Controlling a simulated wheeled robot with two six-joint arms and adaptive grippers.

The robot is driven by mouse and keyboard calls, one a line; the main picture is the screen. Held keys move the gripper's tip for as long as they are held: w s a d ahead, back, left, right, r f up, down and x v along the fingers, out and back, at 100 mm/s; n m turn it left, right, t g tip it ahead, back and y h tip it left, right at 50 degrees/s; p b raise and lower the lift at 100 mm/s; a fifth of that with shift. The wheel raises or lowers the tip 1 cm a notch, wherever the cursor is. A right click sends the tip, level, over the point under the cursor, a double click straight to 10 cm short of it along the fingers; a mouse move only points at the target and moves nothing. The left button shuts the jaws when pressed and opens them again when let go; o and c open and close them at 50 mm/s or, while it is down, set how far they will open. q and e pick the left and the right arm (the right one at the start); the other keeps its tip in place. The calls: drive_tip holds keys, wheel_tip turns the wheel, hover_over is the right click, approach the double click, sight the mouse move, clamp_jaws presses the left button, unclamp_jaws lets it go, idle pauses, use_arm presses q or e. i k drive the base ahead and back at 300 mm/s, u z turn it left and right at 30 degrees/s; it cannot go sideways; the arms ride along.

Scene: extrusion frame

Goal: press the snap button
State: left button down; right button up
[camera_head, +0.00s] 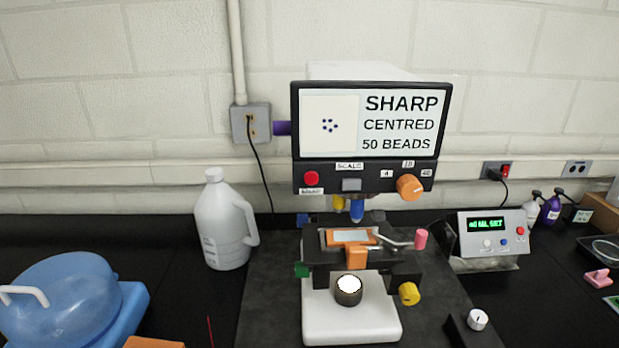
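A microscope with a screen (371,121) stands in the middle of the bench. The screen reads SHARP and CENTRED, with a bead count below, and shows a cluster of dark dots at its left. On the panel under the screen, a round red button (311,178) sits at the left, likely the snap button; its small label is too blurred to read. A grey button (351,185) labelled SCALE is right of it, and an orange knob (410,187) is at the right. Nothing covers the red button. Neither of my grippers is in view.
The microscope's stage holds a slide (349,237); a pink-tipped lever (420,239) and yellow knob (409,293) stick out right. A white jug (225,222) and blue container (62,296) stand left. A control box (492,233) stands right. Air before the panel is clear.

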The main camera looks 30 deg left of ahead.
sight(311, 177)
drive_tip(key=u, duration=1.4)
drive_tip(key=k, duration=0.95)
drive_tip(key=z, duration=1.45)
